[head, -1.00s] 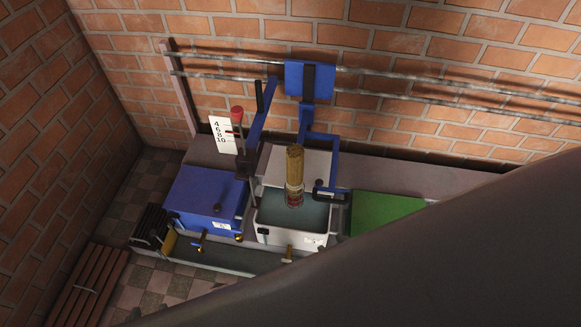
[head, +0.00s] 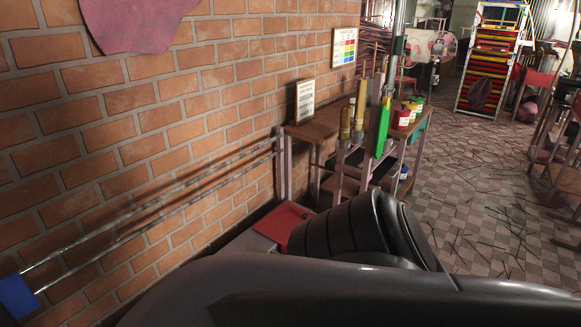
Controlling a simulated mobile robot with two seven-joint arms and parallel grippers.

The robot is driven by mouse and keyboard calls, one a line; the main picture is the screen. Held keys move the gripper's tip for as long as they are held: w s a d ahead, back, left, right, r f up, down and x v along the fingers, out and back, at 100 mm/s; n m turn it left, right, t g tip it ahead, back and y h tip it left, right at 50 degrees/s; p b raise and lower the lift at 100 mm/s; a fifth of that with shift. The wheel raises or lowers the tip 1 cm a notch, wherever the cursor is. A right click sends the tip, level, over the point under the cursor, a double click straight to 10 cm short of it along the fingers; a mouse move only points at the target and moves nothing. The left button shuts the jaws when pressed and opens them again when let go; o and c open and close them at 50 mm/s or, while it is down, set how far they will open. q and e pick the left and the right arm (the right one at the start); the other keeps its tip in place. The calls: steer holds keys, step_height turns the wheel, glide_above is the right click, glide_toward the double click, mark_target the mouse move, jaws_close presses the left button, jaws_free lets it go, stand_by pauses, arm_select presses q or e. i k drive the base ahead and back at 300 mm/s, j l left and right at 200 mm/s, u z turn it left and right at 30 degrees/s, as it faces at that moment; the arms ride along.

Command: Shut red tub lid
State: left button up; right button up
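A flat red panel (head: 280,222) lies low beside the brick wall. My dark arm covers its right and near sides. I cannot tell whether it is the red tub's lid, or whether it is open or shut; the tub body below is hidden. A small red and white container (head: 401,120) stands on the wooden table farther back, too small to make out its lid. Neither of my grippers shows; only my dark arm links fill the bottom of the head view.
A wooden table (head: 328,122) holds brass-coloured cylinders (head: 345,122), a framed notice (head: 306,100) and several small containers. Two metal rails (head: 150,207) run along the wall. A blue block (head: 16,298) is at lower left. Thin sticks litter the tiled floor (head: 470,215). A coloured rack (head: 490,70) stands behind.

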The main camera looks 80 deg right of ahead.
mark_target(278, 225)
steer(key=z, duration=2.45)
steer(key=l+u, duration=0.1)
steer(key=u, duration=0.3)
steer(key=i+l+u, duration=0.1)
steer(key=u, duration=0.3)
steer(key=l+u, duration=0.2)
steer(key=u, duration=0.15)
steer(key=l+u, duration=0.55)
steer(key=l, duration=0.2)
steer(key=k+l+u, duration=0.1)
steer(key=l, duration=0.7)
steer(key=k+l+u, duration=0.15)
steer(key=l, duration=0.25)
steer(key=k+l+u, duration=0.1)
steer(key=l, duration=0.3)
steer(key=k+l, duration=0.1)
steer(key=l, duration=1)
